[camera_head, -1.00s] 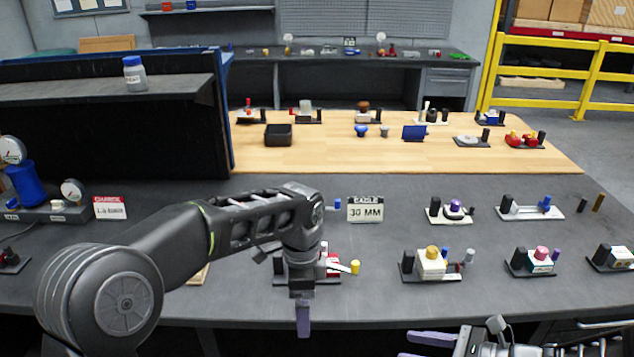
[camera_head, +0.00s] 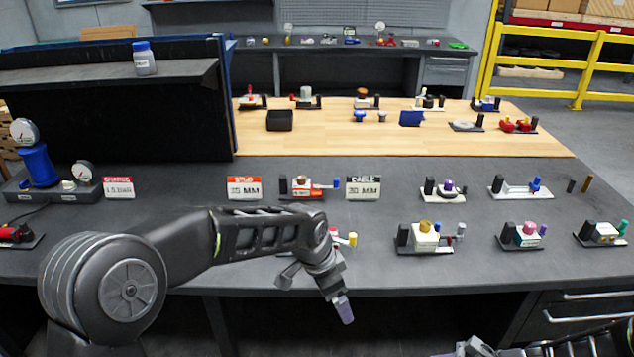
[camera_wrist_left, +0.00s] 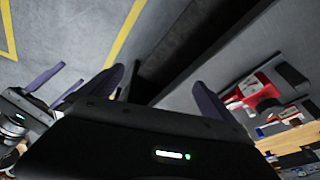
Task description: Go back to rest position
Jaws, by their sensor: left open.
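My left gripper (camera_head: 345,308) hangs at the table's front edge, pointing down, with purple fingertips. In the left wrist view its two purple fingers (camera_wrist_left: 165,95) stand apart with nothing between them. A red and white valve unit with a yellow cap (camera_head: 351,239) is on the table just behind it, mostly hidden by my left arm. A red and white unit also shows in the wrist view (camera_wrist_left: 262,90), clear of the fingers. My right gripper (camera_head: 468,349) is cut off at the bottom edge; the wrist view shows its purple fingers (camera_wrist_left: 55,85) apart and empty.
The grey table (camera_head: 300,280) carries several valve units, a white one with a yellow knob (camera_head: 425,240) being nearest on the right. Sign cards (camera_head: 363,188) stand mid-table. A dark shelf unit (camera_head: 110,120) rises at the left. Floor space lies in front.

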